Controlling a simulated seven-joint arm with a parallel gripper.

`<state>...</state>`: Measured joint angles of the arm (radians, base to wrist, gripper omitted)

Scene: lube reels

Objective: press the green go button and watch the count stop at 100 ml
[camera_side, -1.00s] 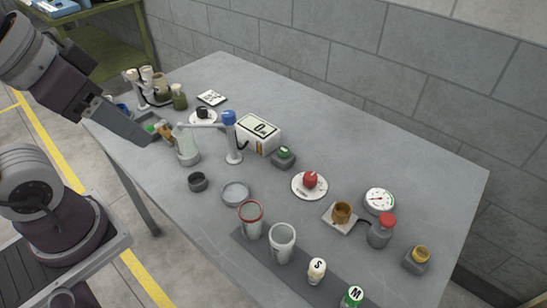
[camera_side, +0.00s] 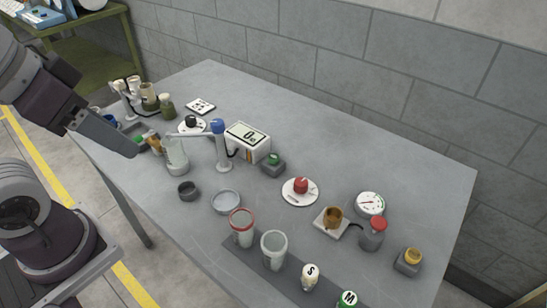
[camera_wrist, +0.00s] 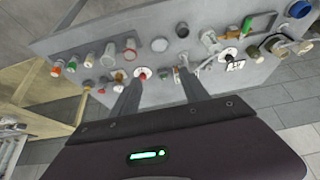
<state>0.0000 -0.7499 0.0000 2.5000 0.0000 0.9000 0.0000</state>
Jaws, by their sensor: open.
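The green go button (camera_side: 273,158) sits on a small grey box on the table, right of the counter. The white counter (camera_side: 247,141) has a display that reads 0. A blue-capped dispensing stand (camera_side: 219,146) stands just left of the counter, its arm reaching left over a clear jar (camera_side: 177,157). My gripper (camera_side: 137,150) is at the left edge of the table, well left of the button and apart from it. In the wrist view my gripper (camera_wrist: 158,88) shows two dark fingers spread apart with nothing between them.
A red knob on a white dial (camera_side: 300,191) lies right of the button. A round gauge (camera_side: 370,203), a red-topped bottle (camera_side: 373,236) and cups (camera_side: 273,250) stand further right and in front. The table's back right is clear.

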